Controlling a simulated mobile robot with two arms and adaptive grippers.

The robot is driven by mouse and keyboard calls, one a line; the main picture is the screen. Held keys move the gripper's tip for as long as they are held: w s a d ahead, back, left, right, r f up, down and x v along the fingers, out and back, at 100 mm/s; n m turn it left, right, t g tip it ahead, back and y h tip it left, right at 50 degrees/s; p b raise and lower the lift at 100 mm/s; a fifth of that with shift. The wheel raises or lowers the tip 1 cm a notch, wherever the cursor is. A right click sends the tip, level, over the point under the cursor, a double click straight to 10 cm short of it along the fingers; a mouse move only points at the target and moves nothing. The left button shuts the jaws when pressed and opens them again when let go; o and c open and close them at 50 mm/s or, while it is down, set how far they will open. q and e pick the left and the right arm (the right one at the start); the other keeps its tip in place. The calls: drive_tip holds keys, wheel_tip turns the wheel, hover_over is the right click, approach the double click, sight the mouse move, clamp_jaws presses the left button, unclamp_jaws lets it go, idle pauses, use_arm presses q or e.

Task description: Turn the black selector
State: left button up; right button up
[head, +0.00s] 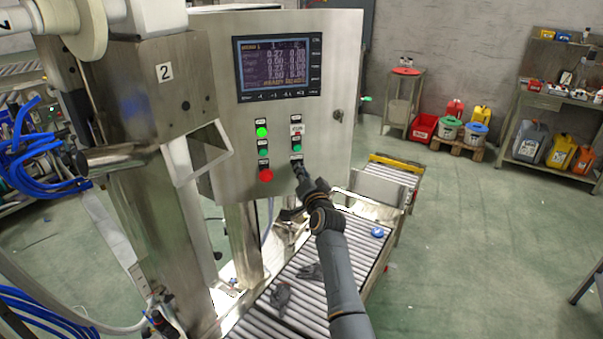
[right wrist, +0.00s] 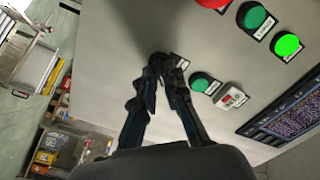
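The black selector (right wrist: 157,57) is on the steel control panel (head: 222,125), below the right column of buttons. In the right wrist view it shows as a small dark shape at the fingertips, mostly covered by them. My right gripper (right wrist: 163,66) has its two black fingers drawn together around it. The selector's angle cannot be made out. My left gripper is not in view.
A red button (head: 266,175) and a lit green button (head: 262,132) are left of the gripper. Another green button (head: 297,148) is just above it. A screen (head: 278,67) is higher up. A roller conveyor (head: 312,262) runs below my right arm.

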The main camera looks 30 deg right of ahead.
drive_tip(key=shift+o, duration=1.4)
drive_tip(key=v, duration=1.2)
drive_tip(key=shift+f, duration=0.1)
drive_tip(key=s+a+f+n+g+y+b, duration=0.1)
drive_tip(key=s+a+f+n+g, duration=0.15)
drive_tip(key=f, duration=0.85)
drive_tip(key=s+a+f+n+g+y, duration=0.1)
drive_tip(key=a+f, duration=0.3)
drive_tip(key=f, duration=0.6)
drive_tip(key=s+a+f+n+g+y+b, duration=0.1)
drive_tip(key=s+a+f+n+g, duration=0.15)
drive_tip(key=f, duration=0.85)
drive_tip(key=s+a+f+n+g+y, duration=0.1)
drive_tip(key=s+a+f+n+g, duration=0.15)
drive_tip(key=s+f, duration=0.85)
drive_tip(key=s+a+f+n+g+b, duration=0.2)
drive_tip(key=s+f+g, duration=0.2)
drive_tip(key=s+f, duration=1.05)
drive_tip(key=s+d+f+n+g, duration=0.1)
drive_tip(key=s+f, duration=0.2)
drive_tip(key=s, duration=0.4)
drive_tip(key=s+f+n+g, duration=0.1)
drive_tip(key=s+f, duration=0.2)
drive_tip(key=s, duration=0.5)
drive_tip(key=s+d+f+n+g+b, duration=0.1)
drive_tip(key=s+f+g, duration=0.1)
drive_tip(key=s, duration=0.6)
drive_tip(key=shift+d+f+n, duration=0.3)
drive_tip(key=shift+f+n, duration=0.05)
drive_tip(key=shift+f, duration=0.05)
